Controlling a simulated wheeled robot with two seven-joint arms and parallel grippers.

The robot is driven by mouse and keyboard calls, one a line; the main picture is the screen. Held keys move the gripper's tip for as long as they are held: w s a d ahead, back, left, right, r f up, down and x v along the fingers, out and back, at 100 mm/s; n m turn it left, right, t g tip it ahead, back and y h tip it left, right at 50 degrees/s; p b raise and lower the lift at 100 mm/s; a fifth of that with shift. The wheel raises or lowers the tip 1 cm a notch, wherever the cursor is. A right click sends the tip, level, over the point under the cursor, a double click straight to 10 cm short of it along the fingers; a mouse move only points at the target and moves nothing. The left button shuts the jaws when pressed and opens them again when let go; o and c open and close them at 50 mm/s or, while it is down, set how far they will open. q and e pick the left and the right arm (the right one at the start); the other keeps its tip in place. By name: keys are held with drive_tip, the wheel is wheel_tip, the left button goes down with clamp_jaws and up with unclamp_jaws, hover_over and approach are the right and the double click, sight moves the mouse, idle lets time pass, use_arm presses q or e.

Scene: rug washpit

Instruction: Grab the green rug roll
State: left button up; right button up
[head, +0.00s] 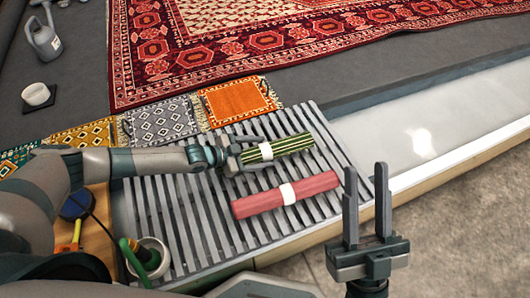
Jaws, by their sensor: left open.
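The green striped rug roll (291,145) with a white band lies on the grey slatted rack (185,235). My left gripper (263,152) is open at the left end of this roll, with its fingers along either side of that end. Whether the fingers touch the roll cannot be told. My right gripper (366,168) is open and empty, its fingers pointing up, at the rack's right side and apart from both rolls.
A red rug roll (318,184) with a white band lies on the rack just in front of the green one. Small rugs, including an orange one (238,101), lie behind the rack. A wet light basin (430,125) is at right. A pot (150,258) stands at front left.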

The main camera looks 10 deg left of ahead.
sight(262, 150)
drive_tip(key=shift+s+f, duration=0.1)
drive_tip(key=shift+f, duration=0.15)
use_arm(q)
drive_tip(key=shift+c, duration=0.9)
drive_tip(key=c, duration=1.3)
drive_tip(key=shift+o, duration=0.2)
use_arm(e)
drive_tip(key=shift+s+a+f+g, duration=0.1)
drive_tip(key=shift+f+g, duration=0.1)
drive_tip(key=shift+g, duration=0.1)
use_arm(q)
drive_tip(key=shift+r, duration=0.15)
